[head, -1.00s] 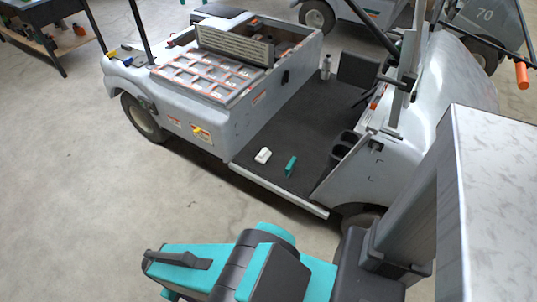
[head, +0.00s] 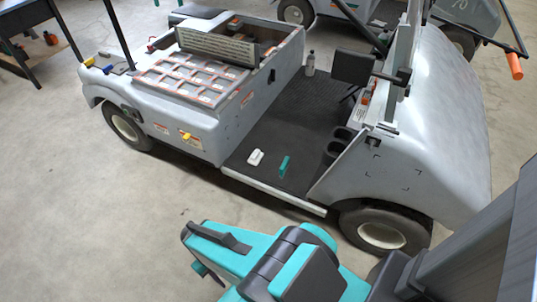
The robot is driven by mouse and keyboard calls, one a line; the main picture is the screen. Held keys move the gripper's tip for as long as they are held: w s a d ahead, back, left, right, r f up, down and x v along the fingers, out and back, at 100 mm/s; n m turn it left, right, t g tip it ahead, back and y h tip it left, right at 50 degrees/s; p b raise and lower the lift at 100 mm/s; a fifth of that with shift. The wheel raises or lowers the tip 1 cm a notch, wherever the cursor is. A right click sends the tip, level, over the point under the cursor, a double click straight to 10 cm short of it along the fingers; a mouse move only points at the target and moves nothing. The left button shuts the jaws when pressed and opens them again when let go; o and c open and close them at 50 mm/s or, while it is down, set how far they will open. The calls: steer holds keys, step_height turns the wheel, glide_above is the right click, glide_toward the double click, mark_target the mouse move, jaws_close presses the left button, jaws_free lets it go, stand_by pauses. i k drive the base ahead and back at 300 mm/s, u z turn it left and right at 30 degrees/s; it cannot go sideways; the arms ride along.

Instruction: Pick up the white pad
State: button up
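The white pad (head: 255,157) is a small white block lying on the dark floor mat (head: 284,112) of the cart, near the sill. A teal-handled item (head: 284,166) lies just to its right, apart from it. My teal and black arm shows at the bottom, on the near side of the cart and apart from the pad. The fingertips of my gripper cannot be made out in the head view.
The cart's sill (head: 272,192) borders the mat on the near side. A grey bottle (head: 310,64) stands at the mat's far side. The battery bay (head: 195,78) is left, the front wheel (head: 381,230) right. Concrete floor (head: 80,220) at left is clear.

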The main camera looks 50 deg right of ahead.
mark_target(256, 157)
steer(key=u, duration=0.85)
steer(key=k, duration=0.1)
steer(key=z, duration=2.3)
steer(key=k, duration=0.9)
steer(key=u, duration=0.15)
steer(key=i, duration=0.8)
steer(key=z, duration=0.05)
